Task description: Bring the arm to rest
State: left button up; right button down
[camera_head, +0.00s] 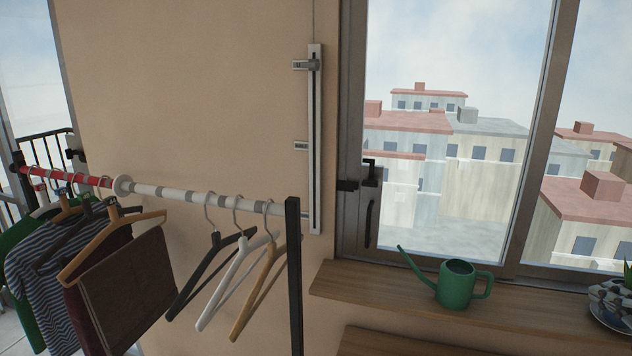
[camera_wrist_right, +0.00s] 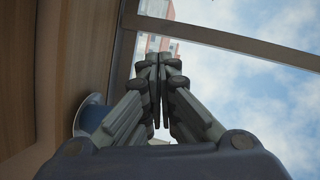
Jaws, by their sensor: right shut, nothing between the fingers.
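My right gripper (camera_wrist_right: 156,65) shows in the right wrist view with its two fingers together. It is shut, with nothing between the fingertips. Window glass and sky lie behind it, with a wooden surface to the left. No arm or gripper of mine shows in the head view. My left gripper is in neither view.
A clothes rack (camera_head: 293,270) holds garments and empty hangers at left. A green watering can (camera_head: 458,287) and a plant pot (camera_head: 612,302) stand on the wooden sill (camera_head: 375,288) under the window. A blue-and-white round object (camera_wrist_right: 92,113) sits beside my right gripper.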

jog(key=s+a+f+n+g+y, duration=0.1)
jog(key=s+a+f+n+g, duration=0.35)
jog(key=a+f, duration=0.6)
jog(key=s+a+f+n+g, duration=0.3)
jog(key=s+a+f+n, duration=0.35)
jog(key=f, duration=0.75)
jog(key=s+a+f+n+g, duration=0.2)
jog(key=s+a+f+n, duration=0.1)
jog(key=s+a, duration=0.6)
jog(key=s+a+f+n+g, duration=0.3)
jog(key=s+a+n, duration=0.1)
jog(key=s+a, duration=0.45)
notch_tip(320, 180, down, 27)
jog(key=s, duration=0.2)
jog(key=s+d+f+g+h+b, duration=0.1)
jog(key=s+d+f+g, duration=0.1)
jog(key=s+f, duration=1.3)
jog(key=shift+s+d+f, duration=0.3)
jog(key=shift+s+d, duration=0.1)
jog(key=shift+s, duration=0.25)
